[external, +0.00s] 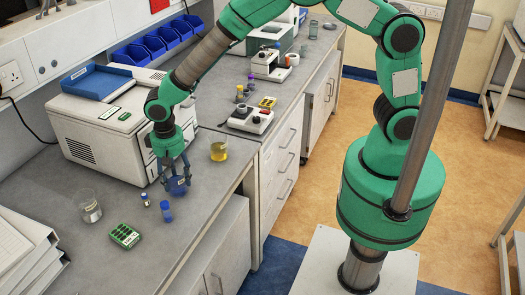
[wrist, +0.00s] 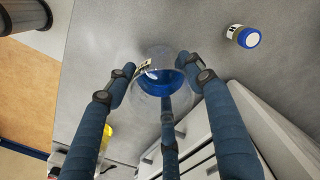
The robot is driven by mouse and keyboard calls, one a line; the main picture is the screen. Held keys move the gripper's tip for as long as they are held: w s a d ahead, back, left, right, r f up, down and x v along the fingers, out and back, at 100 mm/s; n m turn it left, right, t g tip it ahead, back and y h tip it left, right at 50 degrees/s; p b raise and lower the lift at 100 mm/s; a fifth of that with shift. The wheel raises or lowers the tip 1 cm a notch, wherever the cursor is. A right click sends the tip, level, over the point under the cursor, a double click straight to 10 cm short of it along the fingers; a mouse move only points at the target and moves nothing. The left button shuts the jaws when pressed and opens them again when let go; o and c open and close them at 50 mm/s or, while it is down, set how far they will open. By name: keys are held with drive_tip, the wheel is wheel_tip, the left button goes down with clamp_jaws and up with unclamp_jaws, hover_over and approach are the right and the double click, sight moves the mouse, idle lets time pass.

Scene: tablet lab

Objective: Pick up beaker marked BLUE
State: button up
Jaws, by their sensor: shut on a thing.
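The beaker with blue liquid (wrist: 153,84) is clear glass with a small pale label near its rim in the wrist view. My gripper (wrist: 160,80) has its blue fingers around the beaker and is shut on it. In the external view my gripper (external: 178,188) points down over the bench, with the beaker (external: 178,185) between its fingers and partly hidden by them. I cannot tell whether the beaker touches the bench. The lettering on the label is too small to read.
A beaker of yellow liquid (external: 219,151) stands right of my gripper. A white machine (external: 110,135) is close behind.

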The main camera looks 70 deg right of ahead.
drive_tip(key=shift+r, duration=0.25)
drive_tip(key=shift+r+p, duration=0.3)
drive_tip(key=shift+r, duration=1.3)
drive_tip(key=s+d, duration=0.3)
drive_tip(key=s, duration=0.4)
drive_tip(key=s+d+r, duration=0.1)
drive_tip(key=s+d, duration=0.2)
drive_tip(key=s, duration=0.4)
drive_tip(key=shift+s+d+r+p, duration=0.2)
drive_tip(key=shift+d+p, duration=0.1)
drive_tip(key=shift+p, duration=0.15)
